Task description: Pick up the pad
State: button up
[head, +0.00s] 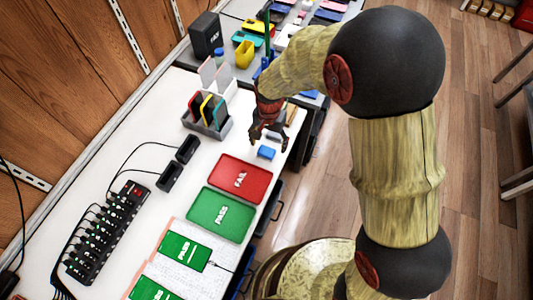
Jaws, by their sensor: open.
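A small blue block (266,153), which looks like the pad, lies flat on the white table between the red tray and my gripper. My gripper (268,138) hangs over the table just beyond the block in the head view, with its dark fingers pointing down. It is open and appears empty. I cannot tell its exact height above the table, and part of it is hidden by my own wrist.
A red FAIL tray (264,170) and a green PASS tray (245,227) lie near the block. A grey rack (222,130) holds phones.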

aim_at(267, 150)
jog(key=f+b, duration=0.1)
jog(key=f, duration=0.2)
jog(key=f+b, duration=0.1)
jog(key=f, duration=0.1)
jog(key=shift+s+a+f+b, duration=0.15)
jog(key=shift+a+f+b, duration=0.15)
jog(key=shift+a, duration=0.1)
jog(key=shift+r, duration=0.15)
jog(key=shift+c, duration=1.4)
jog(key=c, duration=0.9)
